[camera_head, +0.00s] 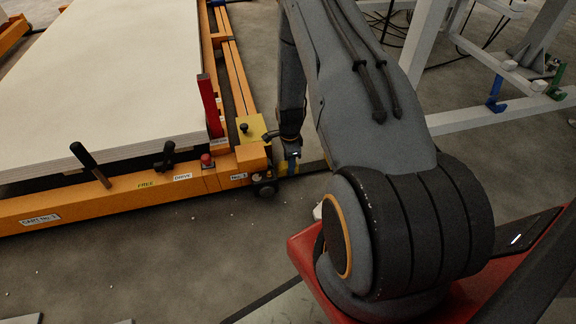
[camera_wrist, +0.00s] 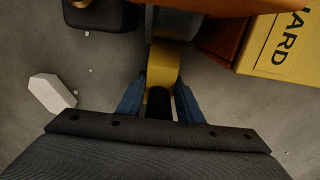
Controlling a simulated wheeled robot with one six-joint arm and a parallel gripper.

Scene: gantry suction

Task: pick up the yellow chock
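The yellow chock (camera_wrist: 163,72) shows in the wrist view on the floor, close against a cart wheel (camera_wrist: 172,22). A black upright part (camera_wrist: 159,104), perhaps its handle, rises from its near end. The two blue fingers of my gripper (camera_wrist: 160,92) stand on either side of the chock, very close to it. I cannot tell whether they touch or clamp it. In the head view my gripper (camera_head: 289,163) is low at the cart's front corner, by the wheel (camera_head: 265,190). The chock is mostly hidden there.
The orange cart (camera_head: 120,203) carries a large pale board (camera_head: 105,75) and has levers and a red button (camera_head: 207,160). A yellow guard box (camera_wrist: 283,45) is close at right in the wrist view. A white block (camera_wrist: 50,94) lies on the floor. A white frame (camera_head: 480,117) stands at right.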

